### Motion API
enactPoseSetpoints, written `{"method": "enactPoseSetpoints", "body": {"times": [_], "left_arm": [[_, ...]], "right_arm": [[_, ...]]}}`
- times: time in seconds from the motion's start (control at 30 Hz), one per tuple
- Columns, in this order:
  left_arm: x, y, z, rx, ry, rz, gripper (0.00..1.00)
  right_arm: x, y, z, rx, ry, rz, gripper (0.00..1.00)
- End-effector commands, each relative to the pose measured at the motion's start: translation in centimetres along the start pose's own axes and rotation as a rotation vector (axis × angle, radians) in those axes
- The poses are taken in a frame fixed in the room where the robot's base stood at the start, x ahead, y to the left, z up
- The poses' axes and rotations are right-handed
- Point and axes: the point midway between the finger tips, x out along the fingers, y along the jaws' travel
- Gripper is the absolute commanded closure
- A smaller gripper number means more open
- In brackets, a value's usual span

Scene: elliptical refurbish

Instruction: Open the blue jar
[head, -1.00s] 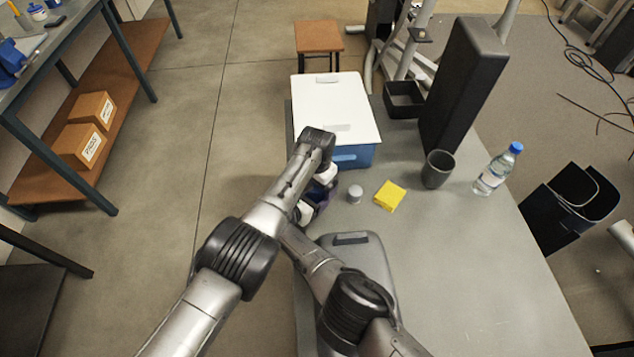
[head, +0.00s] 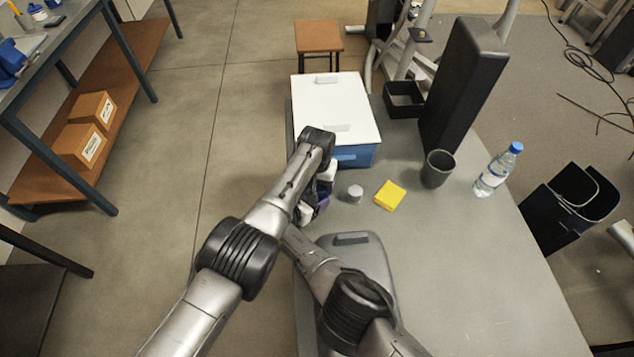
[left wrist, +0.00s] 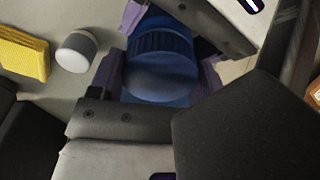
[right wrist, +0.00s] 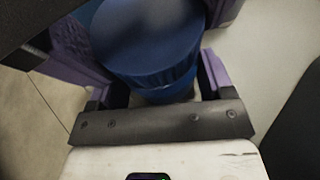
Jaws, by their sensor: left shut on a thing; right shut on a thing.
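The blue jar (left wrist: 162,62) fills the space between purple finger pads in the left wrist view, its ribbed band showing. In the right wrist view the blue jar (right wrist: 150,40) shows a smooth round top with a ribbed rim, between purple pads. My left gripper (head: 325,188) and my right gripper (head: 310,212) meet close together at the table's left edge in the head view. Both are shut on the jar. The jar is almost wholly hidden there by the arms and grippers. I cannot tell whether the lid has come loose.
A small grey-and-white cylinder (head: 355,193) and a yellow sponge (head: 390,196) lie just right of the grippers. A white-lidded blue box (head: 352,108) stands behind. A dark cup (head: 437,169), a water bottle (head: 496,170) and a tall black block (head: 463,85) stand farther right. The right front table is clear.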

Motion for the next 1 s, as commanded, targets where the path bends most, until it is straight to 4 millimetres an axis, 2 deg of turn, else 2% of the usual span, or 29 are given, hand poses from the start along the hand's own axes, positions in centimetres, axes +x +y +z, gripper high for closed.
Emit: {"method": "enactPoseSetpoints", "body": {"times": [0.1,0.3,0.67,0.7,0.93,1.0], "left_arm": [[0.01,0.17,0.02,-0.213,-0.002,0.003,0.58],[0.0,0.14,0.01,-0.435,-0.002,0.002,0.58],[-0.01,0.14,0.0,-0.47,-0.002,0.002,0.58],[-0.01,0.13,0.0,-0.47,-0.001,0.002,0.27],[0.0,0.01,0.0,-0.47,-0.002,0.0,0.05],[0.01,-0.06,0.01,-0.47,-0.002,-0.001,0.04]], "right_arm": [[0.01,0.01,-0.01,-0.001,0.0,0.001,0.92],[0.01,0.02,-0.01,-0.001,0.0,0.001,0.92],[-0.01,0.03,-0.02,-0.001,0.0,0.002,0.92],[-0.01,0.03,-0.03,-0.001,0.0,0.002,0.92],[0.03,-0.01,-0.02,-0.001,0.0,0.0,0.92],[0.08,-0.06,0.0,-0.001,0.0,-0.001,0.92]]}}
